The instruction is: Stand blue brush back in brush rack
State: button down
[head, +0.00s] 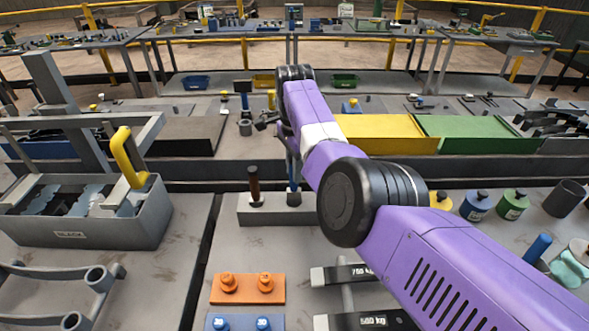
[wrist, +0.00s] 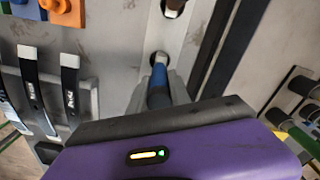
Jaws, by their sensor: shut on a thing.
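The blue brush (wrist: 159,78) is gripped by my gripper (wrist: 168,98), whose jaws are shut on it. In the head view the blue brush (head: 293,188) points down, roughly upright, over the right part of the brush rack (head: 272,217). Its lower end meets a pale-ringed hole in the rack (wrist: 183,35); I cannot tell how deep it sits. A brown brush (head: 254,184) stands upright in the rack's left hole. My gripper (head: 291,160) is above the rack, partly hidden behind my arm in the head view.
A grey bin (head: 95,222) with a yellow handle stands left. Orange (head: 247,289) and blue (head: 243,323) blocks lie in front of the rack, beside the labelled weights (head: 340,275). Yellow (head: 385,134) and green (head: 475,135) trays lie behind. Knobbed weights (head: 476,206) stand right.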

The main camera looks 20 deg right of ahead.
jog(key=shift+f+b, duration=1.45)
jog(key=shift+f, duration=0.45)
jog(key=c, duration=1.1)
grip_release()
jog(key=o, duration=0.5)
jog(key=shift+c, duration=0.2)
jog(key=shift+r, duration=0.15)
jog(key=shift+r+p, duration=2.8)
jog(key=shift+r, duration=0.6)
